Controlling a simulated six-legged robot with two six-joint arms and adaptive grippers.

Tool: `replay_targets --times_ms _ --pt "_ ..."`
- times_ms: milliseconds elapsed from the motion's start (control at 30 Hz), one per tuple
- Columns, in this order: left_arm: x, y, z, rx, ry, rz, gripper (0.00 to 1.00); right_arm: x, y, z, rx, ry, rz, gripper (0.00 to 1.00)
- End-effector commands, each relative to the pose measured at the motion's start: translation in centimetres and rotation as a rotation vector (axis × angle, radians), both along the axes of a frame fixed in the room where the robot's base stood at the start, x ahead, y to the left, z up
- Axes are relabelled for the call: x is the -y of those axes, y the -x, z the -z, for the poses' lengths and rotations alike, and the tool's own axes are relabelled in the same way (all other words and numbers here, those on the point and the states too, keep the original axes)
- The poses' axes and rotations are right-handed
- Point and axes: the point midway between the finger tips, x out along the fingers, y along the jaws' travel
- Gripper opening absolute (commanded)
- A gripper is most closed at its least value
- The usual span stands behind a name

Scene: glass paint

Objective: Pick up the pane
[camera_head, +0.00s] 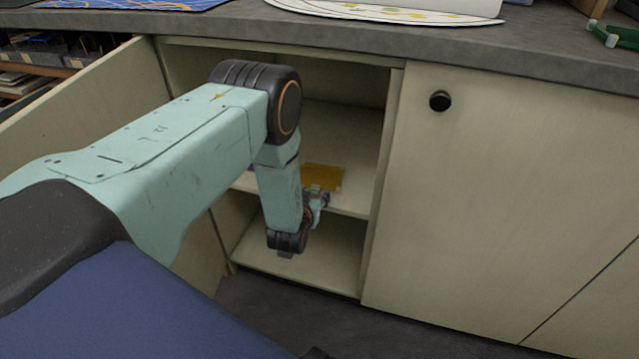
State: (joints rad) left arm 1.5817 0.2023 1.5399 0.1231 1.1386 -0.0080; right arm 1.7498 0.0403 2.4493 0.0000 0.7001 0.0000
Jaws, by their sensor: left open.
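An amber-yellow pane (325,177) lies on the middle shelf (352,207) inside the open cabinet. My left arm comes in from the left and bends down in front of the cabinet opening. My left gripper (322,196) is at the near edge of the pane and points toward it. It is open, and its fingers are small and partly hidden by the wrist. I cannot tell whether it touches the pane. The left part of the pane is hidden behind my arm. My right gripper is not in view.
The cabinet's left door (75,110) stands open; the right door (490,200) with a dark knob (440,101) is shut. The lower compartment (315,262) looks empty where visible. The grey worktop (350,40) above holds a patterned paper (395,12) and a green tool (610,36).

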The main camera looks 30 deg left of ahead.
Motion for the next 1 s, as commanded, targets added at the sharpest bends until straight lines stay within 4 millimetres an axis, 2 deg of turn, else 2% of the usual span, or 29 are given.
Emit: replay_targets --times_ms 233,833,1000 --pt "-0.05 -0.14 0.04 -0.002 0.000 0.002 0.51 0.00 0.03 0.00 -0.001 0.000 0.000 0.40" --pt "-0.01 -0.13 0.04 -0.002 0.000 0.002 0.01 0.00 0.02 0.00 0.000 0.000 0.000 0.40" --pt "-0.03 -0.15 0.01 -0.001 0.000 0.002 0.00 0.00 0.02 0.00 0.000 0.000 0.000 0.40"
